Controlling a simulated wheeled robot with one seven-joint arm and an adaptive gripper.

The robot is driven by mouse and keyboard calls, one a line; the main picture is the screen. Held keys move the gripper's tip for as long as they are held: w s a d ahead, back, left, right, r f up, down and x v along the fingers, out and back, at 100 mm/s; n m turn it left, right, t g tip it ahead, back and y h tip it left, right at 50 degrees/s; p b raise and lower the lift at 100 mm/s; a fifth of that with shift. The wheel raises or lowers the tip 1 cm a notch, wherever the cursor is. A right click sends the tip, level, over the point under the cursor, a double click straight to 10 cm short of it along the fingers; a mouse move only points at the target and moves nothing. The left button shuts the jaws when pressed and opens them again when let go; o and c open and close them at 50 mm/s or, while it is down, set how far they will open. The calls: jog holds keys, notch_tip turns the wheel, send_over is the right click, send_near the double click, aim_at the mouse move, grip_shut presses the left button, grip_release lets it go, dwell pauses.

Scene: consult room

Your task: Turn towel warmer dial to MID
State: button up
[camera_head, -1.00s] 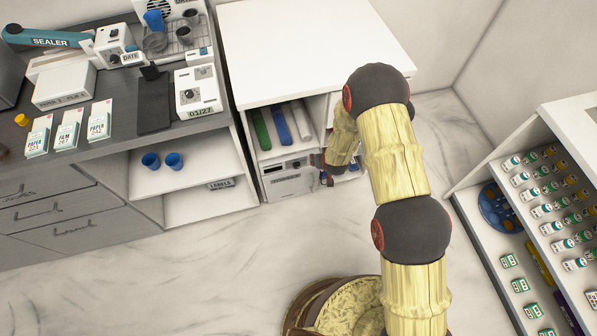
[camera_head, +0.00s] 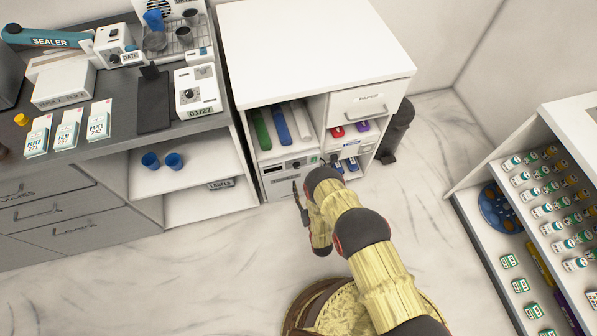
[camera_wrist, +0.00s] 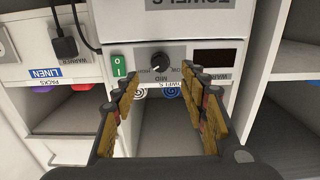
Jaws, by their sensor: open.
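The towel warmer (camera_head: 290,183) is a pale box in the lower left of the white cabinet; its front also shows in the wrist view (camera_wrist: 205,78). Its round dark dial (camera_wrist: 161,62) is on the front, with HIGH, MID and LOW marks around its lower side. I cannot tell surely which mark the dial's pointer faces. My gripper (camera_wrist: 165,95) is open and empty, its two fingers spread on either side below the dial, apart from it. In the head view my gripper (camera_head: 303,193) is in front of the warmer and partly covers it.
A green switch (camera_wrist: 119,66) is left of the dial and a dark display (camera_wrist: 214,57) right of it. A black plug (camera_wrist: 65,46) with its cord hangs at upper left. Rolls (camera_head: 282,126) lie above the warmer. A dark bin (camera_head: 397,130) stands right of the cabinet. Floor in front is clear.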

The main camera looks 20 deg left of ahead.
aim_at(298, 168)
jog(key=shift+b+x, duration=1.2)
jog(key=shift+x, duration=2.6)
jog(key=shift+r, duration=0.2)
jog(key=c, duration=0.3)
jog(key=c, duration=0.8)
grip_shut()
jog(key=shift+n, duration=0.4)
jog(key=n+b, duration=0.1)
jog(key=n, duration=0.4)
jog(key=n+b, duration=0.1)
jog(key=n, duration=0.5)
